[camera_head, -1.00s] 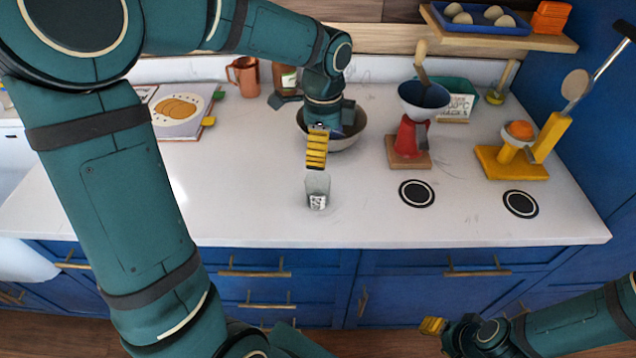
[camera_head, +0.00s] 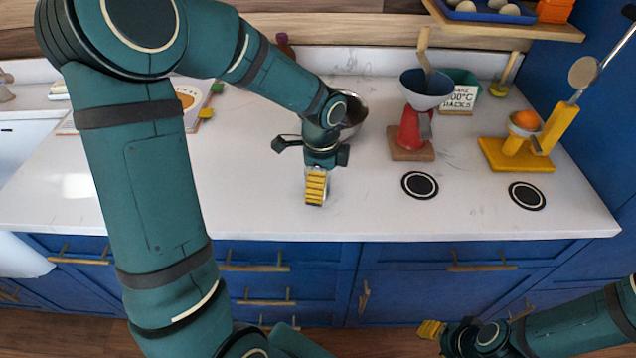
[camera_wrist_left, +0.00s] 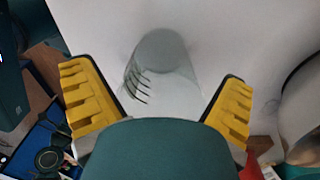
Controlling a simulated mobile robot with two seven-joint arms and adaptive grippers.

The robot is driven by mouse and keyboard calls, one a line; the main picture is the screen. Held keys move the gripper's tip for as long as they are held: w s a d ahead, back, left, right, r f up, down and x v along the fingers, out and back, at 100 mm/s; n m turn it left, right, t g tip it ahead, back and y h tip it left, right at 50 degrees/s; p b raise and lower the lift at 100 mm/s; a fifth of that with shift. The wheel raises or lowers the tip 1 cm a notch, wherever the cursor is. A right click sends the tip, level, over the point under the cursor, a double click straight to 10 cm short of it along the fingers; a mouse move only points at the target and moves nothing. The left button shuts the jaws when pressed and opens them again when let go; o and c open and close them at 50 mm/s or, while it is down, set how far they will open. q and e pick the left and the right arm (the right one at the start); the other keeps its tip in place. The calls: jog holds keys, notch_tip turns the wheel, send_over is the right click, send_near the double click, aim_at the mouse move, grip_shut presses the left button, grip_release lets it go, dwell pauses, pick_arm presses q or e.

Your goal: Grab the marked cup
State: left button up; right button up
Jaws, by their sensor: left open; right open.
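The marked cup (camera_wrist_left: 168,80) is a clear glass; in the left wrist view it stands on the white counter with several dark strokes on its side. My left gripper (camera_head: 315,188) is open, pointing down at the cup, its yellow fingers on either side of it. In the left wrist view the cup shows between the two finger pads, with gaps visible. In the head view the fingers mostly hide the cup. My right gripper (camera_head: 432,328) is open and empty, low in front of the drawers.
A metal bowl (camera_head: 352,112) stands behind my left gripper, partly hidden. To the right are a red grinder (camera_head: 412,130) with a funnel, two black round pads (camera_head: 419,185) and a yellow press (camera_head: 517,154) with an orange ball. The counter's front strip is clear.

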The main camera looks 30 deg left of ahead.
pick_arm(q)
jog(key=c, duration=1.2)
jog(key=shift+c, duration=0.2)
